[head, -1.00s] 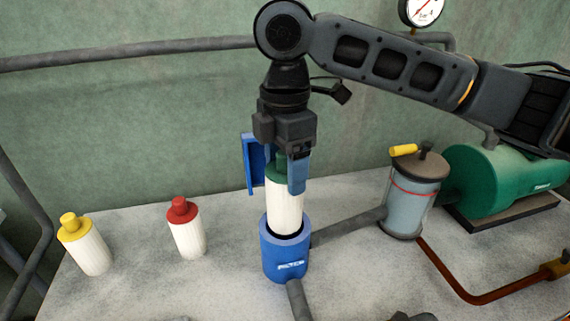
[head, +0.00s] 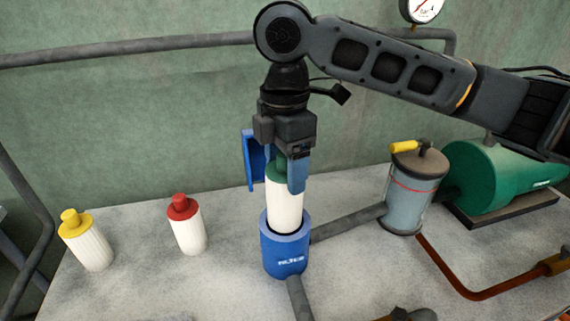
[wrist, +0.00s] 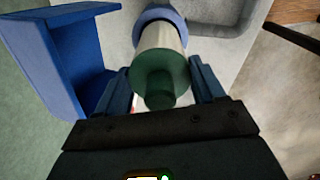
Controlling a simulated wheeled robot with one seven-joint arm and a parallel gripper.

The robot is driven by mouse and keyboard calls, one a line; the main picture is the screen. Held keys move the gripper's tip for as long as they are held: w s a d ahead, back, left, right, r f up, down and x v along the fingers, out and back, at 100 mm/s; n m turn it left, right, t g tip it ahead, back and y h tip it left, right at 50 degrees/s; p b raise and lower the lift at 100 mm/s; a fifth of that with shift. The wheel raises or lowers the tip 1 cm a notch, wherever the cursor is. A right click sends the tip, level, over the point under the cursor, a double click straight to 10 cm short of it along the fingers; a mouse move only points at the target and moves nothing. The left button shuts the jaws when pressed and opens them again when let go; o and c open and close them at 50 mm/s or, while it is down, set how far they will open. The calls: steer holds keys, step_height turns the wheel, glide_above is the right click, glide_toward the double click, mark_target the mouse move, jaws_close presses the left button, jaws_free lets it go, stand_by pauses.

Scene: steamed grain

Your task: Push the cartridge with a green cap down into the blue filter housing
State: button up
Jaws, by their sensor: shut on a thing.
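The white cartridge with a green cap (head: 284,205) stands upright in the mouth of the blue filter housing (head: 285,250). Its lower end is inside the housing and most of its white body shows above the rim. My gripper (head: 284,180) comes from above and is shut on the green cap. In the wrist view the green cap (wrist: 160,82) lies between the two blue fingers, with the housing rim (wrist: 158,16) beyond it. The left finger is partly hidden in the head view.
A blue open lid (head: 252,160) stands close behind the gripper. A red-capped cartridge (head: 188,228) and a yellow-capped cartridge (head: 88,242) stand at left. A grey canister (head: 413,195) and a green motor (head: 500,180) are at right. Pipes join the housing.

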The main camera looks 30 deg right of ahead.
steer(key=shift+f, duration=0.6)
steer(key=shift+f+b, duration=1.15)
steer(key=shift+f, duration=0.8)
steer(key=shift+f, duration=0.35)
steer(key=shift+f+b, duration=1.15)
steer(key=shift+f, duration=1)
steer(key=o, duration=1.6)
steer(key=shift+o, duration=0.2)
steer(key=shift+r+p, duration=0.45)
steer(key=shift+r, duration=3.45)
steer(key=shift+r, duration=0.1)
